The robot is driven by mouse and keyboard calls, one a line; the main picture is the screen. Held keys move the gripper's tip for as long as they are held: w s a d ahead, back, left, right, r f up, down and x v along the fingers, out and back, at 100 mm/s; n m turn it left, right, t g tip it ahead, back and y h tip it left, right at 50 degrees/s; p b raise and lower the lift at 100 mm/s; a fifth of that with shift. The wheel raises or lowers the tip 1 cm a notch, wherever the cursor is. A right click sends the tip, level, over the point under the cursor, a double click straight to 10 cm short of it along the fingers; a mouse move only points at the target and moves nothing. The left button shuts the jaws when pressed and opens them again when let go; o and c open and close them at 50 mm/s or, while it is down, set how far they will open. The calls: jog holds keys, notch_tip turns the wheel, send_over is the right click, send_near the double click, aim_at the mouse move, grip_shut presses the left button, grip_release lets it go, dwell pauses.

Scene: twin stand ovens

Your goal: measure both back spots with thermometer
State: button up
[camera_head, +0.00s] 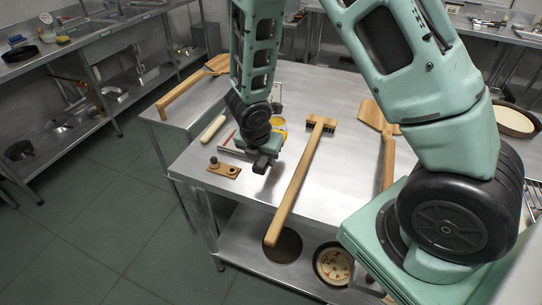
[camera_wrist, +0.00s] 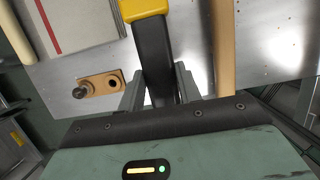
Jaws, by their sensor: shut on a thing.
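My gripper (camera_head: 264,162) is over the front of the steel table (camera_head: 235,190). In the wrist view its two fingers (camera_wrist: 158,88) are closed around the black handle of a yellow-and-black tool, which looks like the thermometer (camera_wrist: 153,50). Its yellow end (camera_wrist: 143,9) runs out of the top of that view. In the head view the arm hides most of the tool. The ovens and the back spots are not in view.
A wooden block with a knob (camera_head: 224,168) lies at the table's front left edge, near a rolling pin (camera_head: 212,129) and a red-striped sheet (camera_wrist: 75,22). A long-handled brush (camera_head: 300,180) overhangs the front edge. A wooden peel (camera_head: 380,118) lies right. A pizza (camera_head: 333,266) is on the lower shelf.

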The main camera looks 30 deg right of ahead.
notch_tip(320, 180, up, 6)
jog(key=p, duration=0.4)
jog(key=shift+p, duration=0.3)
jog(key=shift+f, duration=0.1)
